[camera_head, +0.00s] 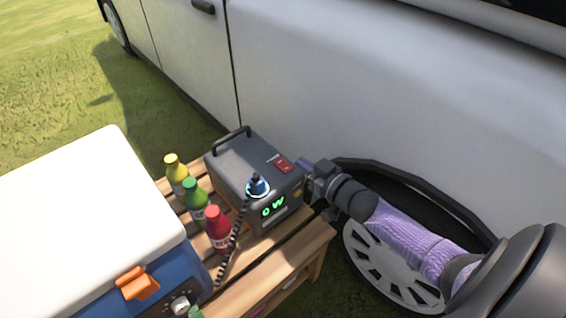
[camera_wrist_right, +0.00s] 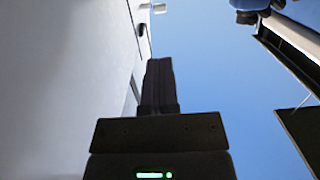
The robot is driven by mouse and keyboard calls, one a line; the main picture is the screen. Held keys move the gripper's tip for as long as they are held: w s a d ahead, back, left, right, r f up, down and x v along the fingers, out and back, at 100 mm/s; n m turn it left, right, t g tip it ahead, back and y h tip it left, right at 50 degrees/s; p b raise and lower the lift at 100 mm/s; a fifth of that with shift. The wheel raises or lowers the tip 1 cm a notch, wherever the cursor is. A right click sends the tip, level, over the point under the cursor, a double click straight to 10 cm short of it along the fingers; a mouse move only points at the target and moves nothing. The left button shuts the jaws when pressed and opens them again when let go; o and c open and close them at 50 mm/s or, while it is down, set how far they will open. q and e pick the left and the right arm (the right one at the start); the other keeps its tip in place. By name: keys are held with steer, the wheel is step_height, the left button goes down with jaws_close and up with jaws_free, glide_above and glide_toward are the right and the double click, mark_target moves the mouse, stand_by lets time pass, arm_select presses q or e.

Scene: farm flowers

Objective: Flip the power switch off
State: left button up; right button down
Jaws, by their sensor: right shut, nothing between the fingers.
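A grey power station (camera_head: 254,180) with a black top handle stands on a wooden slatted table. Its red power switch (camera_head: 283,166) is on the top face near the right edge. A plug (camera_head: 258,185) with a blue lit ring sits in its top, and the front display glows green with "0W". My right gripper (camera_head: 303,165) is just right of the switch, close to the power station's right edge; I cannot tell whether it touches. In the right wrist view its dark fingers (camera_wrist_right: 158,85) are together and empty. My left gripper is not in view.
A white-lidded blue cooler (camera_head: 85,220) stands at the left. Yellow, green and red bottles (camera_head: 217,228) stand between it and the power station. A black coiled cable (camera_head: 233,240) runs from the plug toward the cooler. A white vehicle (camera_head: 380,80) stands close behind the wooden table (camera_head: 270,262).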

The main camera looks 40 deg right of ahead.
steer(key=b, duration=0.4)
glide_above(285, 168)
steer(key=shift+s+f, duration=0.45)
steer(key=shift+f, duration=0.4)
steer(key=shift+w+f+b, duration=0.2)
steer(key=shift+f+b, duration=0.25)
steer(key=shift+f, duration=0.15)
steer(key=shift+w+f+b, duration=0.15)
steer(key=shift+f+b, duration=0.25)
steer(key=shift+f, duration=0.2)
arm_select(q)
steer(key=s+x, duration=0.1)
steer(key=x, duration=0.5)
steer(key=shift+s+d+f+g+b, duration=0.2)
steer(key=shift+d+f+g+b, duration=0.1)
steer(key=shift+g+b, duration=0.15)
arm_select(e)
steer(key=shift+w+f, duration=0.1)
steer(key=shift+f, duration=0.35)
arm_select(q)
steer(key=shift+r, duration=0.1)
arm_select(e)
steer(key=shift+r, duration=0.1)
